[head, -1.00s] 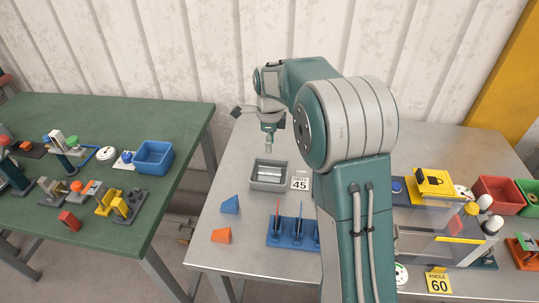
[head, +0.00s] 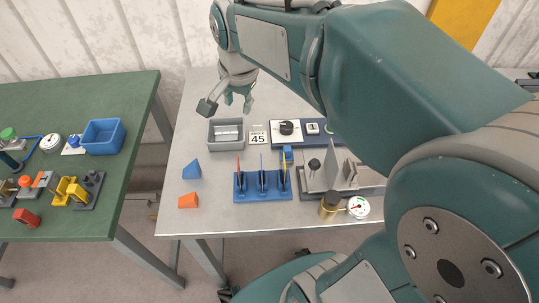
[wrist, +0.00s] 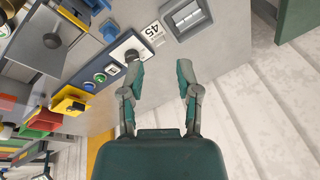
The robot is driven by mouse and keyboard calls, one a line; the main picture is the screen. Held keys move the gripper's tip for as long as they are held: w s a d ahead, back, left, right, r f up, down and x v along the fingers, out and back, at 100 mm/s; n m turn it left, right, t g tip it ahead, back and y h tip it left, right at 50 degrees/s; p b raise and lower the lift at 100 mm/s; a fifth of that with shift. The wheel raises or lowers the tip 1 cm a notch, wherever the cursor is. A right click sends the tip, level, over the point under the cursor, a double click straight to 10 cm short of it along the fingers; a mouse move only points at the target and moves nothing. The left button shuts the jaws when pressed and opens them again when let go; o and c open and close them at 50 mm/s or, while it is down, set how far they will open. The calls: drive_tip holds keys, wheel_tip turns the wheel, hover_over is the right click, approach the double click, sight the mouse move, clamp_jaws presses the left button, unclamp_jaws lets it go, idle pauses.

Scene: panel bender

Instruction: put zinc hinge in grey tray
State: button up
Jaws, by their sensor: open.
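The grey tray (head: 226,148) stands on the steel table, beside the "45" card. A silvery metal piece (head: 228,132), which looks like the zinc hinge, lies inside the tray. The wrist view shows the grey tray (wrist: 176,35) at the top with the silvery piece (wrist: 186,14) in it. My gripper (head: 238,102) is above and behind the tray, with its fingers apart and nothing between them. In the wrist view my gripper (wrist: 160,70) is also open and empty, clear of the tray.
The "45" card (head: 258,135), a control box with a black knob (head: 287,128) and a blue rack of upright tools (head: 263,196) stand to the right of the tray. Blue (head: 191,169) and orange (head: 188,201) blocks lie in front. A green table (head: 60,222) is at left.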

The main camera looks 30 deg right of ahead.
drive_tip(key=s+f+n+t, duration=0.1)
drive_tip(key=s+n+t, duration=0.1)
drive_tip(key=s+n, duration=0.8)
drive_tip(key=s, duration=0.5)
drive_tip(key=shift+f+t, duration=0.25)
drive_tip(key=shift+t, duration=0.05)
drive_tip(key=shift+w+a, duration=0.1)
